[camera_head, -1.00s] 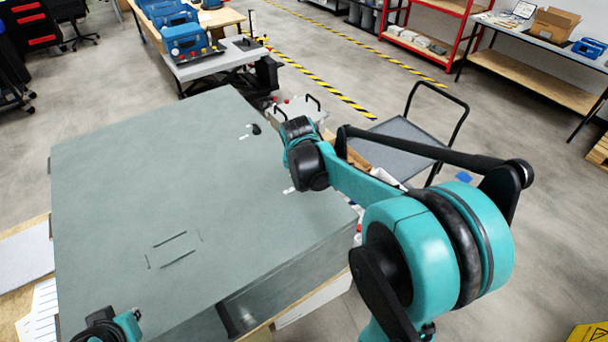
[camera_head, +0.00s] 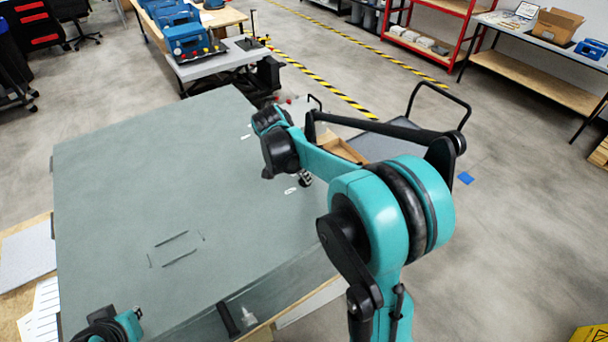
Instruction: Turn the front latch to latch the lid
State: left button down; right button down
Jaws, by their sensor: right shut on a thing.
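The analyser's large flat grey-green lid (camera_head: 150,200) lies closed-looking across the left and middle of the head view. My right arm reaches over its right edge. Its black wrist is above the lid, and my right gripper (camera_head: 305,180) shows as a small dark and metallic part below the forearm, beside a white mark on the lid. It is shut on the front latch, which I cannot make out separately. The fingertips are mostly hidden. Part of my left arm shows at the lower left corner; its gripper cannot be made out.
A grey cart (camera_head: 385,147) with a black handle stands beyond the lid's right edge. An open cardboard box (camera_head: 342,150) is close behind my right forearm. A table with blue devices (camera_head: 185,38) stands at the back.

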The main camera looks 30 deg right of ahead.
jog(key=shift+m, duration=0.3)
dwell(0.4)
jog(key=c, duration=1.5)
grip_release()
jog(key=shift+c, duration=0.2)
jog(key=v, duration=1.2)
jog(key=shift+w, duration=0.15)
